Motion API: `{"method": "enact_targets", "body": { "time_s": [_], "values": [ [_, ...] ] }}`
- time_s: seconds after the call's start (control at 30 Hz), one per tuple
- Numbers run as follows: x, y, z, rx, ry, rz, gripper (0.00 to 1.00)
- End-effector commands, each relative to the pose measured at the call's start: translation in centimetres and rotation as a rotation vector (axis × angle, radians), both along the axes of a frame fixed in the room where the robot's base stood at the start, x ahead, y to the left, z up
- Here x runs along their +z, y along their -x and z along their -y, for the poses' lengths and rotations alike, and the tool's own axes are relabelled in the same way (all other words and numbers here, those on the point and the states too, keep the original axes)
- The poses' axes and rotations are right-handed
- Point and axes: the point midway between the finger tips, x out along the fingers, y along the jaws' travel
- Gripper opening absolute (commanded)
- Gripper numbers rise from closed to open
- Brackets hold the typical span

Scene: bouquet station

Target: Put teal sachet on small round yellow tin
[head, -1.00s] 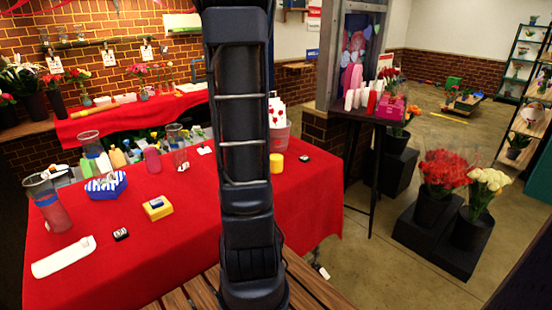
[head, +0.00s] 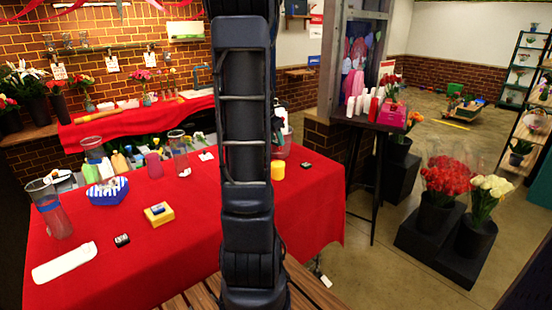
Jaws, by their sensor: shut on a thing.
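The small round yellow tin (head: 278,170) stands upright on the red cloth, just right of my arm in the head view. Nothing shows on its top. I cannot make out the teal sachet anywhere. My arm rises through the middle of the view and hides the strip of table behind it. My gripper's fingers are not visible. A dark and white shape shows at the arm's right edge above the pink bucket, and I cannot tell what it is.
Small black tags lie near the tin and box.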

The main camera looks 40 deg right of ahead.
Motion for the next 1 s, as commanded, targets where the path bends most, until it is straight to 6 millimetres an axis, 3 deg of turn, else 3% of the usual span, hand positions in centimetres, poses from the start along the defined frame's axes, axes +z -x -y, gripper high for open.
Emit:
{"method": "enact_targets", "body": {
  "time_s": [0.2,0.43,0.63,1.0],
  "values": [
    [-3.8,0.0,-0.1,0.0,-0.002,-0.002,0.2],
    [-5.3,0.0,0.0,0.0,-0.002,-0.002,0.2],
    [-8.1,0.0,-0.1,0.0,-0.002,-0.002,0.2],
    [-8.9,0.0,0.0,0.0,0.0,0.001,0.2]
  ]
}}
